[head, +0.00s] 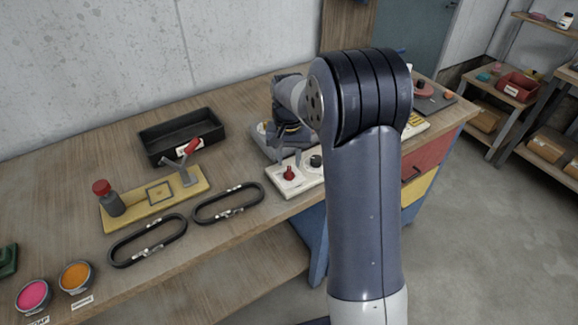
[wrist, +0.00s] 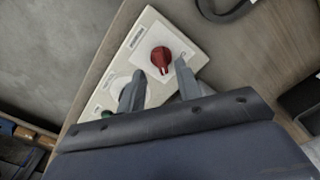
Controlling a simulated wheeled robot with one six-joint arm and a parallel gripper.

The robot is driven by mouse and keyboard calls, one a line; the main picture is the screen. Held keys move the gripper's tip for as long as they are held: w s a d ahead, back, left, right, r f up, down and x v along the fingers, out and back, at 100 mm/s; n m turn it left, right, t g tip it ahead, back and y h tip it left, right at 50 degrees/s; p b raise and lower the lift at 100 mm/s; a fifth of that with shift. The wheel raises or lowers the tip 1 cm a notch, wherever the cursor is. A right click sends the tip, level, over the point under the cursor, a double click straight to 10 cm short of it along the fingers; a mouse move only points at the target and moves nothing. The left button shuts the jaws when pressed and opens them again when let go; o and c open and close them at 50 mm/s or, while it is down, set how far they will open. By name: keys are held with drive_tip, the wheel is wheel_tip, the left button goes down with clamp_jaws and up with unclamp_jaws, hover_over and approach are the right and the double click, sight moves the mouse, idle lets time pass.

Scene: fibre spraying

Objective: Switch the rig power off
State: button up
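The rig's control panel (head: 300,184) is a cream box near the front edge of the bench. It carries a red knob (head: 289,173) on the left and a black knob (head: 316,160) to its right. In the wrist view the red knob (wrist: 161,58) sits on the panel (wrist: 146,30) just beyond the fingertips. My gripper (wrist: 157,76) is open, with its two grey fingers apart and the red knob showing between and beyond their tips. I cannot tell whether a finger touches the panel. My arm hides the panel's right part in the head view.
A black tray (head: 181,133) stands at the back. Two black oval rings (head: 148,240) lie in front. Pink (head: 33,295) and orange (head: 75,277) pots stand at the left. Drawers (head: 425,160) are under the bench.

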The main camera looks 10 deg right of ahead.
sight(289, 172)
drive_tip(key=shift+f, duration=2.2)
drive_tip(key=shift+c, duration=0.2)
clamp_jaws()
